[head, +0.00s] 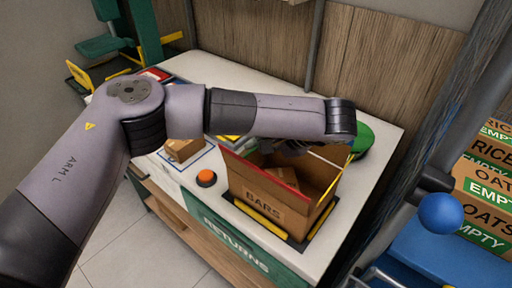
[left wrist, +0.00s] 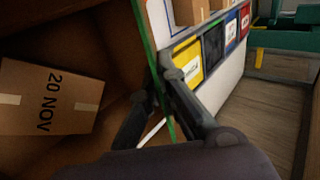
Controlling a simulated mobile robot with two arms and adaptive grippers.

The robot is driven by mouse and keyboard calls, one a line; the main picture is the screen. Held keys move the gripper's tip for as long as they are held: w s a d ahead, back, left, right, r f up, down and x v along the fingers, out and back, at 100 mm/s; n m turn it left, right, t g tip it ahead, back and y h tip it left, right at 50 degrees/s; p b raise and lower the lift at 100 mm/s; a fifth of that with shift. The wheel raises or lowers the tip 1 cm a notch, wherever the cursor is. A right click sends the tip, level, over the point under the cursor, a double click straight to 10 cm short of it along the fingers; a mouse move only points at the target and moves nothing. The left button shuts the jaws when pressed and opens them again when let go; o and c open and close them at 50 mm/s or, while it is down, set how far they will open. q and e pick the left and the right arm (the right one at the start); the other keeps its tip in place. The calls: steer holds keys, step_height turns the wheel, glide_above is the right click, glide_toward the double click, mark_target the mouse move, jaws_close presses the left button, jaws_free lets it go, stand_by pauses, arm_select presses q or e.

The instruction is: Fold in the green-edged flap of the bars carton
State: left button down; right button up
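The open brown bars carton (head: 262,205) stands on the white counter, with a small brown box (head: 284,179) inside. The inner box also shows in the left wrist view (left wrist: 50,98), marked 20 NOV. The green-edged flap (left wrist: 146,45) stands up along the carton's side in the left wrist view. My left gripper (head: 290,147) is over the carton's far side, largely hidden by my arm. In the left wrist view its fingers (left wrist: 160,88) straddle the green edge; firm contact is unclear. My right gripper is out of view.
A pole with a blue ball (head: 440,213) and stacked cartons (head: 485,185) stand to the right.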

arm_select(q)
steer(key=shift+s+d+f+t+y+b, duration=0.1)
steer(key=shift+d+f+t+y+b, duration=0.1)
steer(key=shift+t+y+b, duration=0.25)
steer(key=shift+s+d+f+t+y+b, duration=0.15)
steer(key=shift+t+y+b, duration=0.1)
steer(key=shift+y, duration=0.3)
steer(key=shift+a, duration=0.1)
steer(key=c, duration=2.3)
jaws_free()
steer(key=o, duration=0.4)
steer(key=v, duration=0.7)
steer(key=shift+s, duration=0.1)
